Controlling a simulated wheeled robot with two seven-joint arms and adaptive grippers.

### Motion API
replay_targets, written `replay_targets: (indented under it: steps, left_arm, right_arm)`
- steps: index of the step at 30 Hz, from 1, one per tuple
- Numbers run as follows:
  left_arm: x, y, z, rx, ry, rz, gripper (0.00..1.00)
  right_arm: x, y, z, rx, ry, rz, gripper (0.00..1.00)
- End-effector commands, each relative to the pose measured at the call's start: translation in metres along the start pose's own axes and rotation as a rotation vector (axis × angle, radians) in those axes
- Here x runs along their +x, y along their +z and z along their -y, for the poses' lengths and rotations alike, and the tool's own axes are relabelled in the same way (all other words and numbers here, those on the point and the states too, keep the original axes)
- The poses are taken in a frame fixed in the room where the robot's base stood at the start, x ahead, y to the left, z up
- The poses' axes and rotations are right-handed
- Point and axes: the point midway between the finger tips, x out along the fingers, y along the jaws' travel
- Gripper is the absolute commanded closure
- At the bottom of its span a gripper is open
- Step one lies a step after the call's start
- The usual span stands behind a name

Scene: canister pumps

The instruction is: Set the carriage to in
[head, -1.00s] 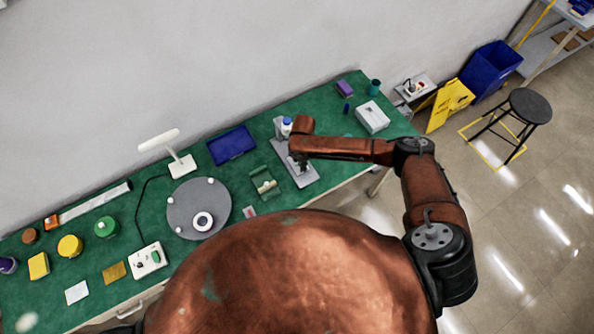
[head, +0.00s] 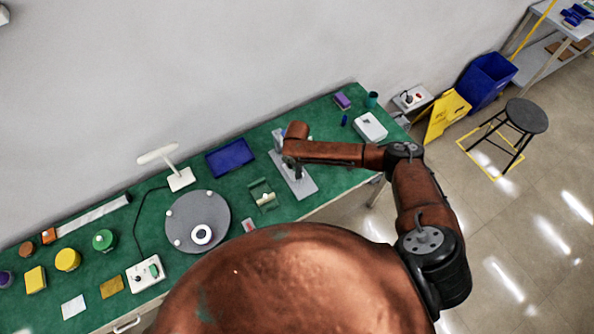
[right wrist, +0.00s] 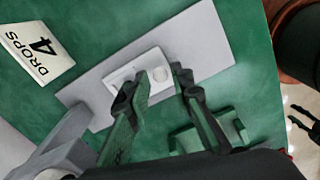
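A light grey pump base plate (head: 305,187) lies on the green bench in the head view. It fills the middle of the right wrist view (right wrist: 205,40), with a white carriage block (right wrist: 125,72) with a round knob (right wrist: 160,74) on it. My right gripper (right wrist: 155,82) is over the plate. Its two fingers are apart, either side of part of the block, with nothing visibly clamped. In the head view my right forearm and wrist hide most of the pump's upper part. A dark pronged shape at the wrist view's right edge may be my left gripper (right wrist: 302,118), too little shown to judge.
A green cradle (head: 263,195) stands close left of the plate. A blue tray (head: 231,158), a grey round turntable (head: 190,215) and a white box (head: 370,127) are also on the bench.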

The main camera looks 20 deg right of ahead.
Motion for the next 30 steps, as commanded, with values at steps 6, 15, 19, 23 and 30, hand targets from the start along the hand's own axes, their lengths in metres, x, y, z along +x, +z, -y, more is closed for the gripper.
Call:
replay_targets:
  steps: [6, 15, 19, 23, 30]
  left_arm:
    - [0.0, -0.003, -0.001, 0.001, 0.001, -0.004, 0.6]
    - [0.0, -0.004, -0.002, 0.001, 0.002, -0.005, 0.6]
    - [0.0, -0.004, -0.002, 0.001, 0.002, -0.005, 0.6]
    - [0.0, -0.004, -0.002, 0.001, 0.002, -0.005, 0.6]
    - [0.0, -0.004, -0.002, 0.001, 0.002, -0.005, 0.6]
  right_arm:
    - [-0.033, 0.0, -0.002, -0.001, 0.004, -0.002, 0.79]
    - [-0.093, 0.0, -0.001, -0.001, 0.004, -0.001, 0.79]
    - [-0.109, 0.001, -0.001, 0.001, 0.003, -0.001, 0.79]
    - [-0.116, 0.001, -0.001, 0.001, 0.001, -0.001, 0.79]
    - [-0.118, 0.001, -0.001, 0.001, 0.001, -0.001, 0.79]
